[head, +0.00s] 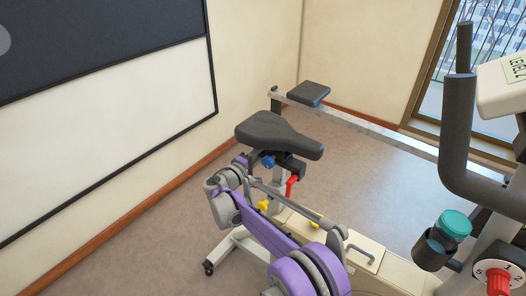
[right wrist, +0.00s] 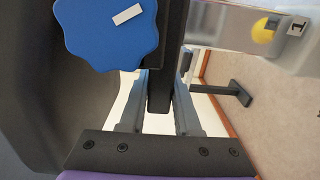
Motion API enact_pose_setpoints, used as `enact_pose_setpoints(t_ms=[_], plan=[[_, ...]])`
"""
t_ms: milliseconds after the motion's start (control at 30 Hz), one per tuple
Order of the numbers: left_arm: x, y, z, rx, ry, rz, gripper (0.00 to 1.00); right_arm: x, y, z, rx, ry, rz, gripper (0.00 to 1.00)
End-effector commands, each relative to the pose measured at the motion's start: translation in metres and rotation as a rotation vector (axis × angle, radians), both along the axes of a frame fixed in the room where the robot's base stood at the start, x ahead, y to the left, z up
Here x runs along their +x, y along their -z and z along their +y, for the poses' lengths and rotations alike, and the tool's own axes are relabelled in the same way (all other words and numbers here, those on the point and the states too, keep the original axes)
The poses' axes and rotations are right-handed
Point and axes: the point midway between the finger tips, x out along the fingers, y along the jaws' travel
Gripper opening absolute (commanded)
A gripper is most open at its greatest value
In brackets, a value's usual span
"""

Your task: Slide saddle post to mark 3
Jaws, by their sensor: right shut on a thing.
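The black saddle (head: 275,135) sits on the exercise bike. A blue knob (head: 267,162) and a red lever (head: 291,186) are beneath it, by a pale post (head: 278,194). My right arm reaches up from the bottom, and my right gripper (head: 248,165) is at the saddle's underside, its fingertips mostly hidden. In the right wrist view, my right gripper (right wrist: 160,105) is shut on a dark bar (right wrist: 165,75). The blue knob (right wrist: 105,30) is close to its left. A metal strip (right wrist: 225,25) at upper right carries a yellow button and a label reading 1. My left gripper is not in view.
Handlebars (head: 460,150), a teal-lidded bottle (head: 455,224) and a red dial (head: 499,282) are at right. A yellow knob (head: 263,206) is low by the frame. Floor at left is clear.

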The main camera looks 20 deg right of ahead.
Motion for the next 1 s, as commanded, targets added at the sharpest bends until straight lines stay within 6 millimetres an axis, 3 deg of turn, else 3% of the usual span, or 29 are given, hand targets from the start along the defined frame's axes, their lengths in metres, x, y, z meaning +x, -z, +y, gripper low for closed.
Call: enact_pose_setpoints(t_ms=[233, 500, 600, 900, 933, 1000], plan=[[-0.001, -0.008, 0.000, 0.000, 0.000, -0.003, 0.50, 0.000, -0.011, 0.000, 0.001, 0.000, -0.001, 0.00], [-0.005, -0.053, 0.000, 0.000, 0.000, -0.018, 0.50, -0.001, -0.071, 0.000, 0.000, -0.001, -0.003, 0.00], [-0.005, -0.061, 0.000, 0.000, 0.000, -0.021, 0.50, 0.000, -0.083, 0.000, 0.000, -0.001, -0.003, 0.00], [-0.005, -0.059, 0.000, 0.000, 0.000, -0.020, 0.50, 0.000, -0.080, 0.000, 0.000, -0.001, 0.000, 0.00], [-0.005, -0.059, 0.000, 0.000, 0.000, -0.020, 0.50, 0.000, -0.080, 0.000, 0.000, -0.001, 0.000, 0.35], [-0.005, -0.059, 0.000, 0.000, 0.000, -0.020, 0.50, 0.000, -0.080, 0.000, 0.000, -0.001, 0.000, 0.47]])
